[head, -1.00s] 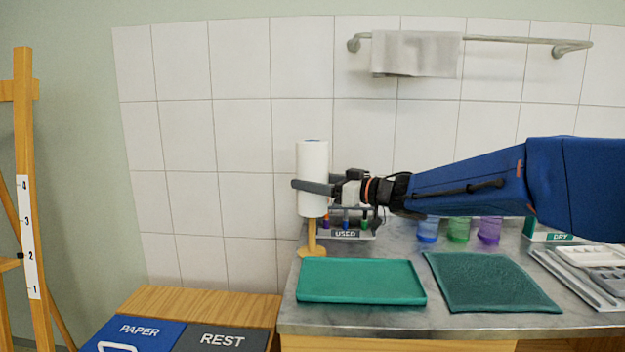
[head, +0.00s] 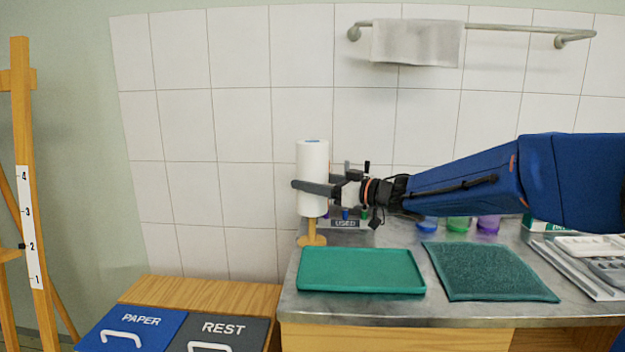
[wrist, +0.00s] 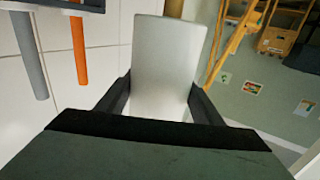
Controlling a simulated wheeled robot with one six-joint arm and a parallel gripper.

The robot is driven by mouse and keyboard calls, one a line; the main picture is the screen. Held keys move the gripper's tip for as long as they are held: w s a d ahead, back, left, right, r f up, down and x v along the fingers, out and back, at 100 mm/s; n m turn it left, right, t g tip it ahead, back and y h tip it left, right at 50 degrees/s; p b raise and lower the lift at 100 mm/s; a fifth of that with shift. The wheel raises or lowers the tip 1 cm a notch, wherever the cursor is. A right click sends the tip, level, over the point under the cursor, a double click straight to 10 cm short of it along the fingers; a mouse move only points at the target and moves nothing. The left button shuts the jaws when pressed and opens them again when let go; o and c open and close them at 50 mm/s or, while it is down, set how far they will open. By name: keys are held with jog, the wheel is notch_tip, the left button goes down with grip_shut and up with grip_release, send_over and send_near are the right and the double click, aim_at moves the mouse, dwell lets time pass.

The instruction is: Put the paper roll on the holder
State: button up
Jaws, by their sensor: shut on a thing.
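The white paper roll (head: 312,165) is upright in my gripper (head: 318,189), which is shut on its lower half from the right. In the wrist view the roll (wrist: 168,55) stands between both dark fingers (wrist: 160,100). The wooden holder (head: 312,241) stands at the counter's left end. Its round base and a short length of post show directly below the roll, in line with it. The roll's bottom is apart from the base. The rest of the post is hidden, so I cannot tell whether the roll is around it or in front of it.
A green tray (head: 360,270) and a dark green mat (head: 488,271) lie in front on the counter (head: 440,311). A rack marked USED (head: 345,223) is close behind my gripper. Coloured cups (head: 458,224) stand under my arm. PAPER (head: 135,329) and REST (head: 222,335) bins are lower left.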

jog(key=shift+f, duration=0.3)
jog(key=shift+f, duration=0.35)
jog(key=shift+f, duration=0.3)
jog(key=shift+f, duration=0.35)
jog(key=shift+f, duration=0.25)
jog(key=shift+f, duration=0.45)
jog(key=shift+f, duration=0.35)
jog(key=shift+f, duration=0.35)
jog(key=shift+f, duration=0.7)
